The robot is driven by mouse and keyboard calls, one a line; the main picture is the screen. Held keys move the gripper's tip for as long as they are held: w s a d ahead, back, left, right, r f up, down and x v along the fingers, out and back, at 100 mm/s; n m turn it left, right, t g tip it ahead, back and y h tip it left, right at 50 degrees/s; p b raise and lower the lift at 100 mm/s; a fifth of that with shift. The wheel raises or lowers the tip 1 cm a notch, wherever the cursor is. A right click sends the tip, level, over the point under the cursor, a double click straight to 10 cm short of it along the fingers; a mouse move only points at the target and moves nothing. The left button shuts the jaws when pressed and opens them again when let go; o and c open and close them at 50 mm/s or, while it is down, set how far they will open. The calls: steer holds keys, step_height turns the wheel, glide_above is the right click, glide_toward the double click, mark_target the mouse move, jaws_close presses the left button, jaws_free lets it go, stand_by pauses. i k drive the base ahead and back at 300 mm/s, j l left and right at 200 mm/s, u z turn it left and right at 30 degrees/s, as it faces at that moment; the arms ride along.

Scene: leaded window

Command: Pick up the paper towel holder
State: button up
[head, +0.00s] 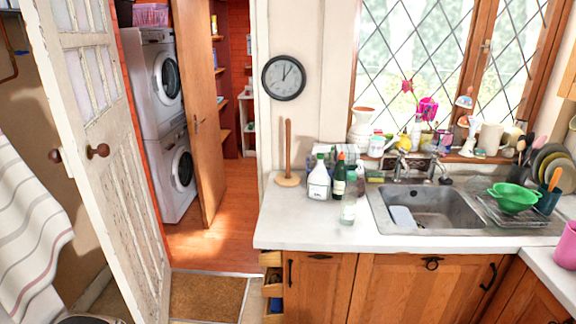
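The paper towel holder (288,150) is a bare wooden upright rod on a round wooden base. It stands upright at the back left of the white countertop (290,225), close to the wall below the clock. No paper roll is on it. Its whole rod and base show, with nothing in front of it. My gripper is not in the head view, so I cannot see its place or its state.
The sink (430,207) is farther right. Bare countertop lies before the holder. Open drawers (272,280) sit below; an open door (110,170) stands left.

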mark_target(296, 179)
steer(key=i+j+u, duration=0.1)
steer(key=i+j, duration=0.2)
steer(key=i, duration=0.2)
steer(key=i+j+u, duration=0.1)
steer(key=i+j, duration=0.2)
steer(key=i, duration=0.2)
steer(key=i+j+u, duration=0.1)
steer(key=i, duration=0.45)
steer(key=i+j+u, duration=0.1)
steer(key=i+j, duration=0.2)
steer(key=i, duration=0.2)
